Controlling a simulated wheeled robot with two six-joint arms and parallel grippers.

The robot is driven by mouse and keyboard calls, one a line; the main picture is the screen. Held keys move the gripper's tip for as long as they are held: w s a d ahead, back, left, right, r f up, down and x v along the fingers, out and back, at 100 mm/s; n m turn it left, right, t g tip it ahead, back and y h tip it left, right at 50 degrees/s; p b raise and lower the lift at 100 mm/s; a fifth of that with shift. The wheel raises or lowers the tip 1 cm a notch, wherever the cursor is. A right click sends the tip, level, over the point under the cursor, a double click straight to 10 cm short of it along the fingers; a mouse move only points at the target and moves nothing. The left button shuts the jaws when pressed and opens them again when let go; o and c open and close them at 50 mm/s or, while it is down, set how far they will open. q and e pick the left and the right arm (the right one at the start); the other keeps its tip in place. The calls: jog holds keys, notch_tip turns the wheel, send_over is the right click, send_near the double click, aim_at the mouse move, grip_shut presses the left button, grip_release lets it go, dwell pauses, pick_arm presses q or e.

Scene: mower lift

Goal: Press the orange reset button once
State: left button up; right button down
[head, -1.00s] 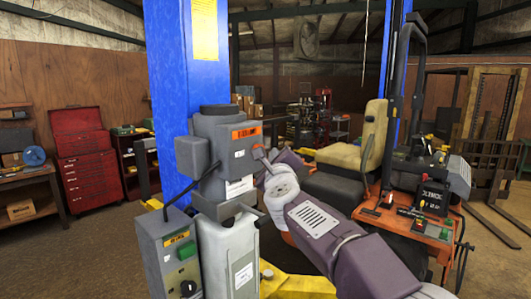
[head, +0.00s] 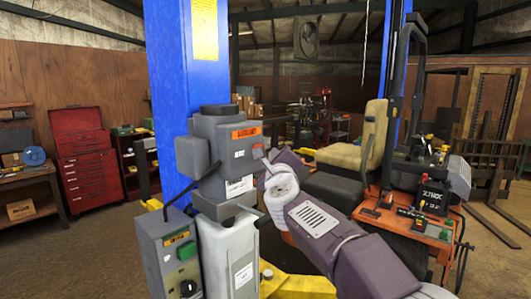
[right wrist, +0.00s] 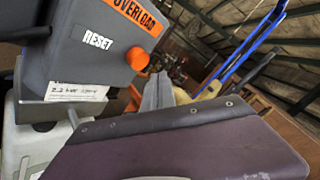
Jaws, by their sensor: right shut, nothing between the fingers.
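The orange reset button (right wrist: 137,59) sticks out from the side edge of a grey motor box (right wrist: 92,48) in the right wrist view, beside the printed word RESET and under an orange OVERLOAD label. My right gripper (head: 262,156) is shut and empty, close to the box's right side. In the right wrist view its grey fingertips (right wrist: 158,82) are just right of the button, with a small gap in the picture. My left gripper is not in view.
The blue lift post (head: 188,75) stands behind the box. A control box with a green button (head: 187,251) is below left. An orange ride-on mower (head: 408,223) with a tan seat stands right of my arm. A red tool cabinet (head: 80,150) is at the left back.

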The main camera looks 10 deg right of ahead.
jog(key=shift+w+a, duration=0.1)
jog(key=shift+w+a, duration=0.2)
jog(key=shift+w, duration=0.1)
jog(key=shift+w+a+p, duration=0.35)
jog(key=shift+w+p, duration=0.05)
jog(key=shift+p, duration=0.1)
dwell(1.0)
jog(key=shift+s+d, duration=0.1)
dwell(0.3)
jog(key=shift+s+d+b, duration=0.5)
jog(key=shift+s+b, duration=0.05)
jog(key=shift+s, duration=0.1)
